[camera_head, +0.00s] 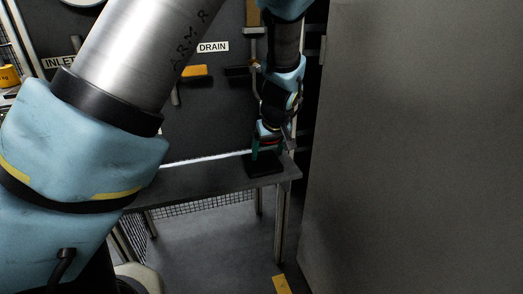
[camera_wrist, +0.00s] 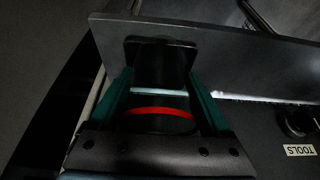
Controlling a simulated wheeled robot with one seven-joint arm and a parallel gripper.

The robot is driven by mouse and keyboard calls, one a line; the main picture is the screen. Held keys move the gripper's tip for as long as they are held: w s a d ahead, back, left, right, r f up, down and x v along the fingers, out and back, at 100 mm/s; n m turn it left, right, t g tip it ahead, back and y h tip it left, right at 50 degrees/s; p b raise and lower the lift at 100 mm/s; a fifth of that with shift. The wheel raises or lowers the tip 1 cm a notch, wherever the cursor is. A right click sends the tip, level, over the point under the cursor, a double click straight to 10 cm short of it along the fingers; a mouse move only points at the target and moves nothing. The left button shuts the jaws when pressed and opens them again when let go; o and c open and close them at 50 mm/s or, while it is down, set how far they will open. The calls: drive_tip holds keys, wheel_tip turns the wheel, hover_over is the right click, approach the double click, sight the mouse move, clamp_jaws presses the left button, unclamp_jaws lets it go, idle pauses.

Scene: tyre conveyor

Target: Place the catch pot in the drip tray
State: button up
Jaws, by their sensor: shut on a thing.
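My gripper (camera_head: 267,151) is at the right end of the bench, low over the drip tray. It also shows in the wrist view (camera_wrist: 159,82), its two teal fingers shut on the catch pot (camera_wrist: 158,122), a dark round pot with a red band and a pale edge. In the head view, the pot is mostly hidden by the gripper. The drip tray (camera_head: 265,170) is a flat black square on the bench top. In the wrist view, the tray (camera_wrist: 135,46) lies just beyond the fingertips, partly covered by the pot. I cannot tell whether pot and tray touch.
The grey bench (camera_head: 195,181) has bare top left of the tray and ends just right of it. A large grey panel (camera_head: 420,150) stands close on the right. The dark back board carries a DRAIN label (camera_head: 213,47) and a yellow-handled item (camera_head: 194,71).

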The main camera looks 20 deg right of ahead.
sight(264, 150)
drive_tip(key=w, duration=0.1)
drive_tip(key=w+f, duration=0.1)
drive_tip(key=w, duration=0.1)
drive_tip(key=shift+d+f, duration=0.15)
drive_tip(key=shift+f, duration=0.1)
drive_tip(key=shift+w+d+f+p, duration=0.15)
drive_tip(key=shift+w+f+p, duration=0.6)
drive_tip(key=shift+w+f, duration=0.4)
drive_tip(key=shift+w+r, duration=0.1)
drive_tip(key=shift+w, duration=0.05)
drive_tip(key=o, duration=1.2)
